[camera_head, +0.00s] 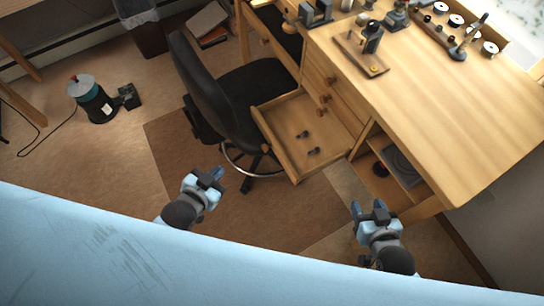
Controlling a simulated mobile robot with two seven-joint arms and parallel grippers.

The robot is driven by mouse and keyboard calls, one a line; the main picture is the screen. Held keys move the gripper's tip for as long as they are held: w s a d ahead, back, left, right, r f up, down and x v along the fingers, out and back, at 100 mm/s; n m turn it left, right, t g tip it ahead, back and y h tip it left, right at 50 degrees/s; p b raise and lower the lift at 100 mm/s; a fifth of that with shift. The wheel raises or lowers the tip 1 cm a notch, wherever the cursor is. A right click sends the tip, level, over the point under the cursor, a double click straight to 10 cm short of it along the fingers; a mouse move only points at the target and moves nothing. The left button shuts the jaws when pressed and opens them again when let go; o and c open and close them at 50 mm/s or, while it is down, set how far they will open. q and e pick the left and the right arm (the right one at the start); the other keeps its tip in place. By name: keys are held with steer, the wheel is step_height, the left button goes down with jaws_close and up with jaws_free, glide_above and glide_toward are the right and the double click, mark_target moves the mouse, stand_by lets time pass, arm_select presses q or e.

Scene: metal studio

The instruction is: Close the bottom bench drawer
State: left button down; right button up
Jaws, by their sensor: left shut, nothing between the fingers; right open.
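The bottom bench drawer (270,134) is pulled out from the wooden bench (445,120). It is a light wood box with two small dark items lying inside. Its front panel faces the lower left, next to the black chair. My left gripper (217,175) is shut and empty, to the left of the drawer and apart from it. My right gripper (369,207) is open and empty, to the lower right of the drawer and apart from it, near the bench's open shelf.
A black office chair (205,95) stands close against the drawer's left side. Closed drawers with round knobs (326,98) sit above the open one. An open shelf (400,168) is right of it. Tools stand on the bench top. A small machine (92,102) with a cord is on the floor at left.

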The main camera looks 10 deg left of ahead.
arm_select(q)
steer(key=w+f+m+t+h+b, duration=0.3)
steer(key=w+f+m+h+b, duration=0.3)
steer(key=f+m+b, duration=0.7)
steer(key=m+g+h+b, duration=0.45)
steer(key=m+b, duration=0.55)
steer(key=b, duration=0.4)
glide_toward(279, 155)
steer(key=shift+t, duration=0.35)
steer(key=x, duration=0.4)
steer(key=b+x, duration=0.1)
steer(key=x, duration=0.1)
steer(key=shift+w+d+f, duration=0.1)
steer(key=shift+d+f, duration=0.05)
steer(key=shift+f, duration=0.2)
steer(key=shift+w+d, duration=0.3)
steer(key=shift+d, duration=0.2)
arm_select(e)
steer(key=w+a+f+t+y, duration=0.3)
steer(key=a+f+t+y, duration=0.1)
steer(key=f, duration=0.3)
steer(key=shift+w+a+t, duration=0.15)
steer(key=shift+a+t, duration=0.45)
steer(key=shift+a, duration=0.3)
steer(key=shift+r, duration=0.1)
arm_select(q)
steer(key=shift+w, duration=0.1)
